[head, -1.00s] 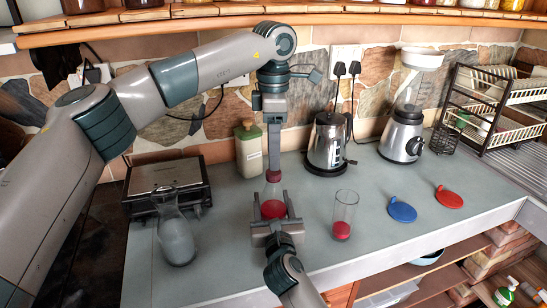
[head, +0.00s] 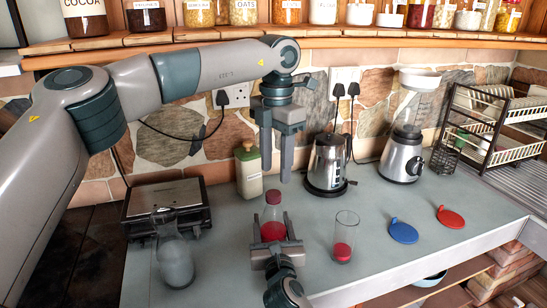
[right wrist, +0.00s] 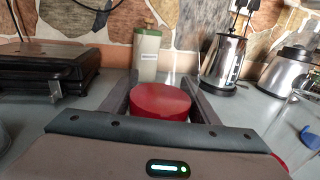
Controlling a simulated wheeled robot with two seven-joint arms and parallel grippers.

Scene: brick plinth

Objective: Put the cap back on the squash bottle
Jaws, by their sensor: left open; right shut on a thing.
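The squash bottle (head: 272,229) stands upright on the grey counter, a clear bottle with red liquid in its lower part. My right gripper (head: 276,247) is shut around the bottle's body from the front. My left gripper (head: 276,160) is open and empty above and slightly behind the cap, fingers pointing down, apart from it. How tightly the cap is seated cannot be told.
A glass with red liquid (head: 344,238) stands right of the bottle. A blue lid (head: 403,233) and a red lid (head: 451,218) lie farther right. A carafe (head: 174,255), sandwich press (head: 166,206), green-topped bottle (head: 249,172), kettle (head: 327,163) and blender (head: 402,152) stand around.

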